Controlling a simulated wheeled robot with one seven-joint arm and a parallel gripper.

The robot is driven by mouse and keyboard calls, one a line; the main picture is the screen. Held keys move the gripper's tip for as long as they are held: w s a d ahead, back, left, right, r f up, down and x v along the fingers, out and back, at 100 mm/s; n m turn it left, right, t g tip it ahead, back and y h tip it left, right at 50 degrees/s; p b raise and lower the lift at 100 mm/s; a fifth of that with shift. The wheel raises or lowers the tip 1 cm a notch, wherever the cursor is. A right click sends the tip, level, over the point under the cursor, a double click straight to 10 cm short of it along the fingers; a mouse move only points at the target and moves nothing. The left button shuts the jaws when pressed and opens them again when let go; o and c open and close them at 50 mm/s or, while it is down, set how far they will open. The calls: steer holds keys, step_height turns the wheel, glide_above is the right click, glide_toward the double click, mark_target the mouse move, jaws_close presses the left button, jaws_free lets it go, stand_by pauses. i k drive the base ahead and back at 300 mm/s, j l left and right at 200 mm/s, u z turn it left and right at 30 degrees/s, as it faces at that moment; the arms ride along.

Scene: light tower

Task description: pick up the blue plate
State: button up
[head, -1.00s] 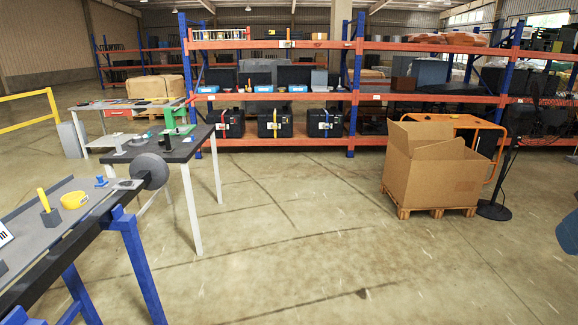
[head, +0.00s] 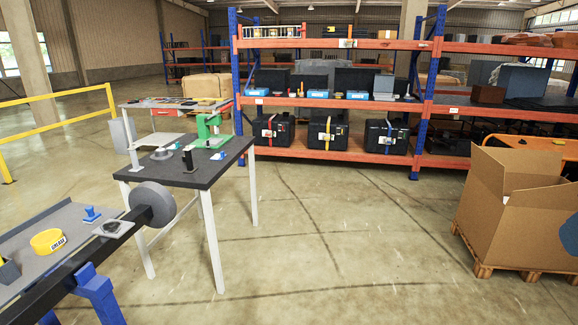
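No thing in the head view is clearly a blue plate. A small blue and white piece (head: 219,155) lies on the black table (head: 186,178), near the foot of a green press-like stand (head: 207,131); it is too small to make out. A small blue object with a knob (head: 92,214) sits on the grey workbench (head: 45,222) at the lower left. My gripper is not in view. A dark blue shape at the right edge, probably part of my arm, shows in front of the cardboard box.
A grey round disc (head: 154,204) stands at the workbench's end, close to the black table. An open cardboard box (head: 500,218) on a pallet (head: 470,252) stands at right. Orange and blue shelving (head: 335,44) spans the back. The floor (head: 340,240) between is clear.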

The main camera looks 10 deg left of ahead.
mark_target(218, 157)
steer(key=i+j+u, duration=0.2)
steer(key=i+u, duration=0.15)
steer(key=i, duration=0.6)
steer(key=i+u, duration=0.3)
steer(key=i, duration=0.65)
steer(key=i+u, duration=0.15)
steer(key=i, duration=0.7)
steer(key=i+l+u, duration=0.15)
steer(key=i, duration=0.7)
steer(key=i+j+u, duration=0.1)
steer(key=i+j, duration=0.2)
steer(key=i, duration=0.15)
